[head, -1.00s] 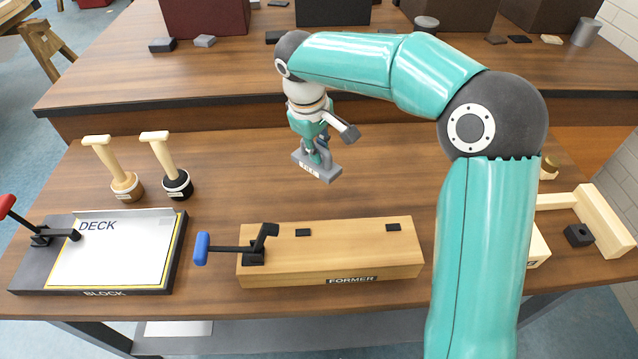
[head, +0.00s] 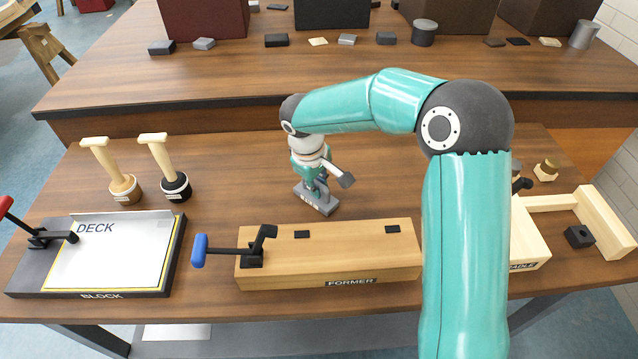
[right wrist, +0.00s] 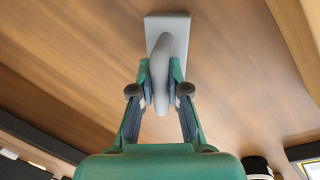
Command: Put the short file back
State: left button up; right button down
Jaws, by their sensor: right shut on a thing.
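My right gripper (head: 316,187) is shut on the handle of a grey tool, which I take to be the short file (head: 318,204). The tool has a flat grey base with a small pale label on its front edge, too small to read. It is low over the bench just behind the former block, level or nearly so; I cannot tell whether it touches the wood. In the right wrist view the fingers (right wrist: 160,75) close on the curved grey handle, with the flat base (right wrist: 170,32) beyond it. My left gripper is not in view.
The wooden former (head: 330,262) with a blue-handled clamp (head: 199,251) is in front. The deck block (head: 110,250) with a red-handled clamp is at left, with two upright pale-handled tools (head: 172,180) behind it. A wooden cradle (head: 530,245) is at right. Bench around the tool is clear.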

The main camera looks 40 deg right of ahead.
jog(key=c, duration=1.2)
grip_release()
jog(key=shift+o, duration=0.2)
notch_tip(320, 180, up, 12)
jog(key=a, duration=0.2)
jog(key=shift+s+a+p, duration=0.15)
jog(key=shift+s+p, duration=0.15)
jog(key=shift+p, duration=0.05)
jog(key=shift+f, duration=0.1)
